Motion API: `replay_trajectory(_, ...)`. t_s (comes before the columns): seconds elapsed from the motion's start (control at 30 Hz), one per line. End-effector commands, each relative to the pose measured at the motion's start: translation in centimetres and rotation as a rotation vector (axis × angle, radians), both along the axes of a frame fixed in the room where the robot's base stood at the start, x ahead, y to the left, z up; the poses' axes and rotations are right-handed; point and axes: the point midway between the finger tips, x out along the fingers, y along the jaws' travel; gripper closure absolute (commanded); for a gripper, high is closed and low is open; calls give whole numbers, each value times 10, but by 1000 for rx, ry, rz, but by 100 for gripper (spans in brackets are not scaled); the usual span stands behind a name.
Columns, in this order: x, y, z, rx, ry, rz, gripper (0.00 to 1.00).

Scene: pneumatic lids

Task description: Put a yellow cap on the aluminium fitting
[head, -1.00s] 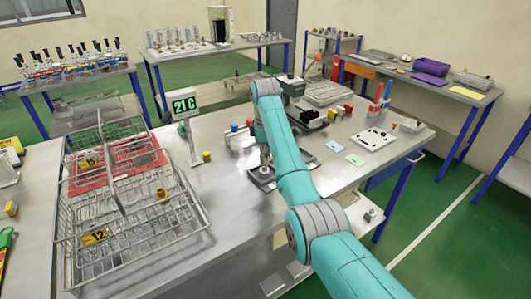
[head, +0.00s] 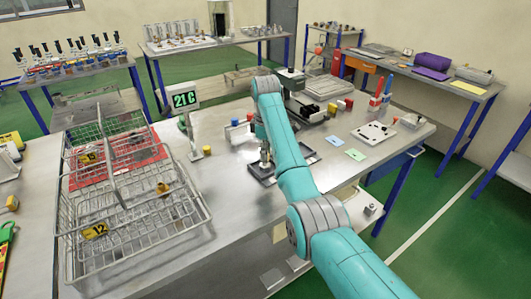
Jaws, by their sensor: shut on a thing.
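My gripper (head: 265,157) points down over a dark, shallow tray (head: 256,176) near the middle of the bench. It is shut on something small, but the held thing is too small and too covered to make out. A pale metallic shape shows at the fingertips; I cannot tell whether it is the aluminium fitting, or whether anything there touches. A small yellow cap-like piece (head: 207,150) stands on the bench, left of the gripper. My arm hides part of the tray and the bench behind it.
Wire baskets (head: 120,232) with yellow number tags fill the bench's left. A display on a post (head: 184,99) reads 21 C. Bare bench lies left of the tray.

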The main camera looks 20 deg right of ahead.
Motion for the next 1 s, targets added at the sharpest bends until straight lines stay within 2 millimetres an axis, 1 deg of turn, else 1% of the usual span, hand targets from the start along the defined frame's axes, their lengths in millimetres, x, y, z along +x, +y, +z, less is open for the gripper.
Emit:
replay_trajectory(0.37,0,0,-1,0,0,0,81)
replay_trajectory(1.0,0,0,-10,0,0,0,81)
